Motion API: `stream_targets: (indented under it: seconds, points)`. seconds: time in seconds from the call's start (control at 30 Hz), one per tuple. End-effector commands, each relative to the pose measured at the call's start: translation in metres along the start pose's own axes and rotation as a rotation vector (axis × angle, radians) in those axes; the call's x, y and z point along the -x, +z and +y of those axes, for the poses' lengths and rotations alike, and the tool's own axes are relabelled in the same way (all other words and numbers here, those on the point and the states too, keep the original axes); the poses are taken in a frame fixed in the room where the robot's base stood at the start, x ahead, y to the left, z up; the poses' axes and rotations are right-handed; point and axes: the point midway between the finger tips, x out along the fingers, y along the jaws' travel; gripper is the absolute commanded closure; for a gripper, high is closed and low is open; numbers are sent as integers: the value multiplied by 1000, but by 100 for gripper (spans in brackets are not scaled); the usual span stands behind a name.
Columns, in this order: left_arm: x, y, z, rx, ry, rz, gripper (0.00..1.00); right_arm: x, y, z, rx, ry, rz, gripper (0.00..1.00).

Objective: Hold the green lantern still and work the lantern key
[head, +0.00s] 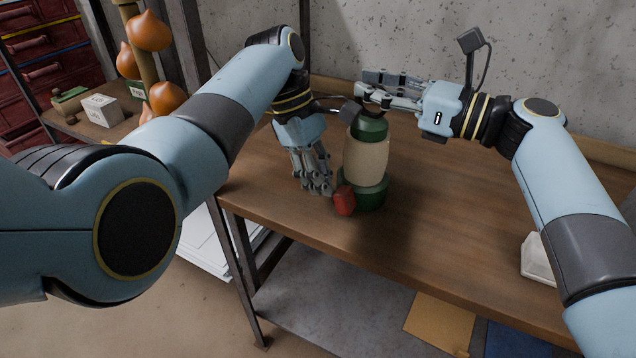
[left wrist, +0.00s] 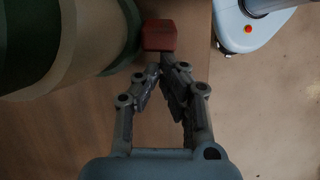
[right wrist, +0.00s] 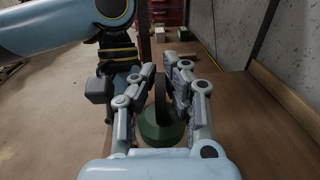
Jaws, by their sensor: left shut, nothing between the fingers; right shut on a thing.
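The green lantern (head: 366,160) stands upright on the wooden table, with a cream middle band and a green base. The red lantern key (head: 344,201) sticks out low on its near left side; it also shows in the left wrist view (left wrist: 159,36). My left gripper (head: 328,189) points down beside the key, shut and empty; its fingertips (left wrist: 163,69) are close to the key's lower edge, and I cannot tell whether they touch it. My right gripper (head: 368,95) is shut on the lantern's dark top handle (right wrist: 160,90), above the green cap (right wrist: 160,128).
A white block-like object (head: 537,258) lies at the table's right side. A shelf with a white box (head: 102,110) and orange onion-like shapes (head: 148,32) stands at the left. A concrete wall (head: 400,50) rises behind. The table right of the lantern is mostly clear.

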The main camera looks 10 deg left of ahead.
Motion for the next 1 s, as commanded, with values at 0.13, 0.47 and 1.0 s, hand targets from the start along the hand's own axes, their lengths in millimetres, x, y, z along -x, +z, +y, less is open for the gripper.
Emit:
stream_targets:
  seconds: [0.13,0.47,1.0]
  points:
    - [2,5,0,-1,1,-1,100,0,-1,0,-2,0,2,100]
    - [6,6,0,-1,1,0,100,0,-1,0,-2,0,2,100]
    - [17,10,0,-1,0,0,100,0,-1,0,-2,0,1,100]
